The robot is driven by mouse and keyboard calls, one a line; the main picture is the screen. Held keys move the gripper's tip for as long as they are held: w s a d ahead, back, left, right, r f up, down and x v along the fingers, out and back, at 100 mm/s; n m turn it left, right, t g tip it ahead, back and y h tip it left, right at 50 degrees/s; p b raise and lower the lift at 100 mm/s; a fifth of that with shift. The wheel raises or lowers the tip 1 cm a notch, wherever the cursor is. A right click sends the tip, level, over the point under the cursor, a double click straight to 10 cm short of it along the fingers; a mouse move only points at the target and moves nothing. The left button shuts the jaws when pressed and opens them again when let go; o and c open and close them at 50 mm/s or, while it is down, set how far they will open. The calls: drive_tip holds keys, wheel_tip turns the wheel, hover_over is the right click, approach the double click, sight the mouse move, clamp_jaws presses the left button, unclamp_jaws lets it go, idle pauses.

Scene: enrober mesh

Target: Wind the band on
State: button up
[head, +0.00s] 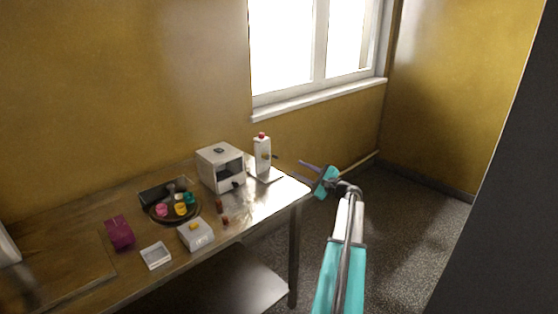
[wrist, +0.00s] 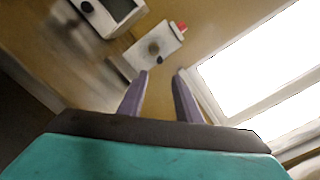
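My gripper (head: 309,165) is in the air off the right end of the table. Its two purple fingers stand apart with nothing between them in the wrist view (wrist: 161,76). A white upright unit (head: 262,150) with a red top stands at the table's right end on a flat base. In the wrist view the unit (wrist: 146,37) shows a dark round knob on its face, ahead of the fingers and apart from them. A white box machine (head: 208,171) with a dark opening and black knob stands left of it; it also shows in the wrist view (wrist: 127,27). I cannot make out a band.
The table (head: 262,202) also holds a dark round tray (head: 151,215) with coloured pots, a magenta box (head: 119,233), a white open box (head: 156,256), a grey device (head: 196,236) and small brown bottles (head: 219,205). A window (head: 318,45) is behind. Floor right of the table is clear.

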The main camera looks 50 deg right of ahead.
sight(277, 158)
drive_tip(key=w+p, duration=0.1)
drive_tip(key=w, duration=0.3)
drive_tip(key=w+p, duration=0.2)
drive_tip(key=w, duration=0.3)
drive_tip(key=w+d+p, duration=0.1)
drive_tip(key=w+p, duration=0.1)
drive_tip(key=w, duration=0.2)
drive_tip(key=shift+w, duration=0.25)
drive_tip(key=shift+c, duration=0.4)
clamp_jaws()
